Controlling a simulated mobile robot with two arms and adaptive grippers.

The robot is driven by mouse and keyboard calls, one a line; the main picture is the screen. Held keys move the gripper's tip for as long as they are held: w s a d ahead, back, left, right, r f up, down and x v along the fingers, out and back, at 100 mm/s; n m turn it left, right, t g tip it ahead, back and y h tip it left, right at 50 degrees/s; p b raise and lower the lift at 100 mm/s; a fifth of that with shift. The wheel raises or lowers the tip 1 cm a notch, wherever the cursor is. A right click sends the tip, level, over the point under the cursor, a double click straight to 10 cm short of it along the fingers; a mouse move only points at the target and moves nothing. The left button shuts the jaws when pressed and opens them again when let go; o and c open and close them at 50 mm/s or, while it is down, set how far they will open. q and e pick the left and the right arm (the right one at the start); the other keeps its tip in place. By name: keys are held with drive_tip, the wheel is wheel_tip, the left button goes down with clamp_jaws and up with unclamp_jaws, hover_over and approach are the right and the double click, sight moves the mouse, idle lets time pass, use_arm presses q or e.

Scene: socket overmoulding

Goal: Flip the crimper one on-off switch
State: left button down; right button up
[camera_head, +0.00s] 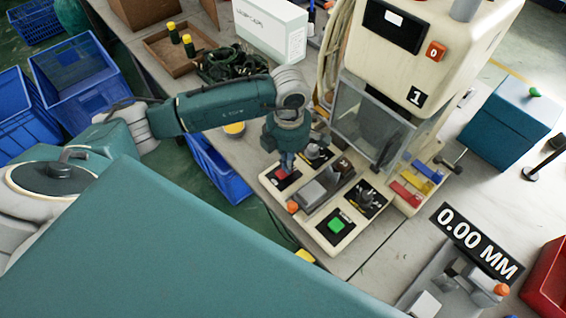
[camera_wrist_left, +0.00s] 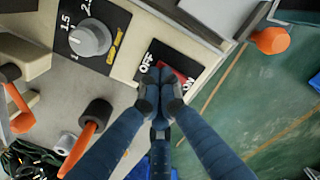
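The crimper one (camera_head: 415,95) is the cream machine with a "1" label. Its on-off switch (camera_head: 282,173) is a red rocker on a black plate at the left corner of the cream control panel. In the left wrist view the red rocker (camera_wrist_left: 176,74) lies between the OFF and ON labels, partly hidden by my fingers. My left gripper (camera_head: 287,160) is right at the switch, pointing down. In the wrist view its blue fingers (camera_wrist_left: 159,90) meet at the tips, with nothing visible between them. I cannot tell whether they touch the rocker. My right gripper is not in view.
A grey dial (camera_wrist_left: 90,38) sits beside the switch. The panel also has a green button (camera_head: 337,225) and a black-plated control (camera_head: 366,198). Orange-handled parts (camera_wrist_left: 85,140) stand close by. A blue bin (camera_head: 220,172) is below the table's left edge.

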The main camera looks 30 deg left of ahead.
use_arm(q)
drive_tip(key=shift+s, duration=0.15)
drive_tip(key=shift+r+p, duration=0.6)
drive_tip(key=shift+r, duration=0.25)
drive_tip(key=shift+r+p, duration=1.35)
drive_tip(key=shift+r, duration=1.25)
drive_tip(key=shift+f, duration=0.1)
